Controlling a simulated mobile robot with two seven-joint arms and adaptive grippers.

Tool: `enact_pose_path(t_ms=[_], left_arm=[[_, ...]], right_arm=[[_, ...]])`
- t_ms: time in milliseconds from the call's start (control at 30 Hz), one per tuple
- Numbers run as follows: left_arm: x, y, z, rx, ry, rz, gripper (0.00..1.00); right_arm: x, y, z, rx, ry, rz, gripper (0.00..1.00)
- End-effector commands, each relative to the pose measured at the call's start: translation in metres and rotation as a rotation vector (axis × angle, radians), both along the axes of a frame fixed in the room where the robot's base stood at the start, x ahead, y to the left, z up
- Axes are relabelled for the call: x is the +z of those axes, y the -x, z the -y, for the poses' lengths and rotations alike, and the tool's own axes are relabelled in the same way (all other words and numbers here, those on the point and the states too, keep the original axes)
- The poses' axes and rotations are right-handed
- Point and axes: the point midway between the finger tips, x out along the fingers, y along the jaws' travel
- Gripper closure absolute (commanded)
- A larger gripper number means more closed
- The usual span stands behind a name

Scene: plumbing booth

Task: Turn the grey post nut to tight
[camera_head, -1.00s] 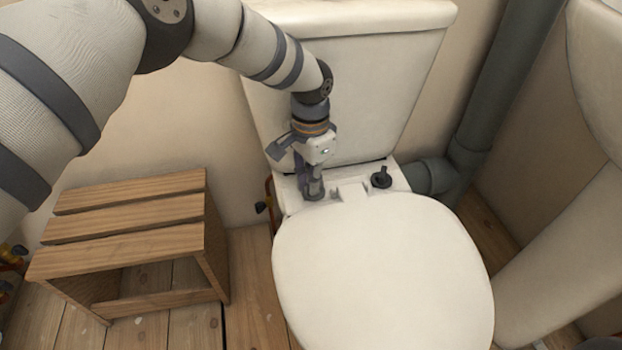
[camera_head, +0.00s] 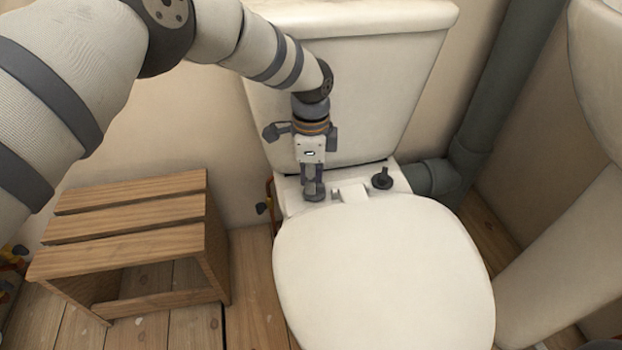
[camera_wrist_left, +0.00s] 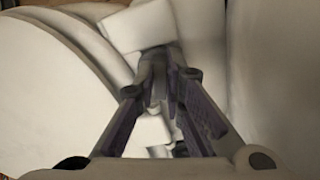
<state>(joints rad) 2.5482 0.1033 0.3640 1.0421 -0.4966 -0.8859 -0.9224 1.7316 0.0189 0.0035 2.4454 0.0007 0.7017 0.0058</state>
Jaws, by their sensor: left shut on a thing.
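My left gripper (camera_head: 314,188) points down at the left hinge post, behind the white toilet seat. It is shut on the grey post nut (camera_wrist_left: 156,75), which shows between the fingers in the left wrist view. The fingers (camera_wrist_left: 160,105) hide much of the nut in both views, so its seating against the ceramic cannot be told. A second, dark post with a nut (camera_head: 381,179) stands free at the right hinge. My right gripper is not in view.
The white seat lid (camera_head: 385,270) lies closed in front of the gripper. The cistern (camera_head: 350,90) rises close behind it. A wooden stool (camera_head: 130,225) stands at left, and a grey waste pipe (camera_head: 500,90) runs at right.

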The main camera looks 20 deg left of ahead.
Motion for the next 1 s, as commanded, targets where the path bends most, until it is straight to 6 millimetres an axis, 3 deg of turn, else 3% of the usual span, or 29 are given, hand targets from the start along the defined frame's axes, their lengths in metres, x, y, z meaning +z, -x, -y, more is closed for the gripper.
enact_pose_path(t_ms=[1000], left_arm=[[-0.0001,-0.0009,-0.0003,-0.126,0.000,0.000,1.00]], right_arm=[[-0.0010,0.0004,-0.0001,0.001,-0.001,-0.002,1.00]])
